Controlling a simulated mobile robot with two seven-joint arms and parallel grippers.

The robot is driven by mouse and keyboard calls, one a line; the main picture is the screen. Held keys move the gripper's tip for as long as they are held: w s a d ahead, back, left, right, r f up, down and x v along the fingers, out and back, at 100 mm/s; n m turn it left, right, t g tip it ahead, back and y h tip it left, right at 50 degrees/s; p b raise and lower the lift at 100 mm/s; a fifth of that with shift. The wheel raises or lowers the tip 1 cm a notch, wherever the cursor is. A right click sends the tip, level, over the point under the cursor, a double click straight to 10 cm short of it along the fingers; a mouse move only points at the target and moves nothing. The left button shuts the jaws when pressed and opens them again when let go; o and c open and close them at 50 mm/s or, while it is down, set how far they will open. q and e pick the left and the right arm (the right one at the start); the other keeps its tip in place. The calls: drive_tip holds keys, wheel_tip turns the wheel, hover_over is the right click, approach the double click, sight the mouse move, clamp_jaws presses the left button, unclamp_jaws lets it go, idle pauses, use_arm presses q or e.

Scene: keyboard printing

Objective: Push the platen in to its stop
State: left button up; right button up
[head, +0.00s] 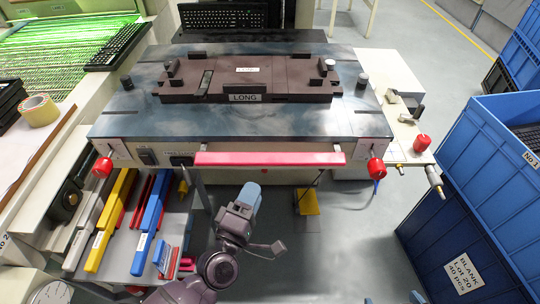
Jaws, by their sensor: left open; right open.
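The platen (355,122) is a wide grey metal plate in the middle of the head view. A dark brown fixture labelled LONG (190,92) sits on it. A red handle bar (268,159) runs along the platen's front side. My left gripper (256,214) is below the bar, left of centre, open with nothing seen in it. It appears apart from the bar. Only small parts of my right gripper (395,299) seem to show at the bottom edge, well below the platen's right front corner.
Red knobs (102,167) (376,168) stand at both front corners. A lower shelf (120,262) with yellow and blue bars is at the left. Blue crates (495,165) stand at the right. A yellow pedal (307,202) is on the floor. A black keyboard (230,17) lies behind.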

sight(266, 166)
use_arm(q)
drive_tip(key=x, duration=1)
drive_tip(key=shift+w+d, duration=0.15)
drive_tip(key=shift+w, duration=0.05)
clamp_jaws()
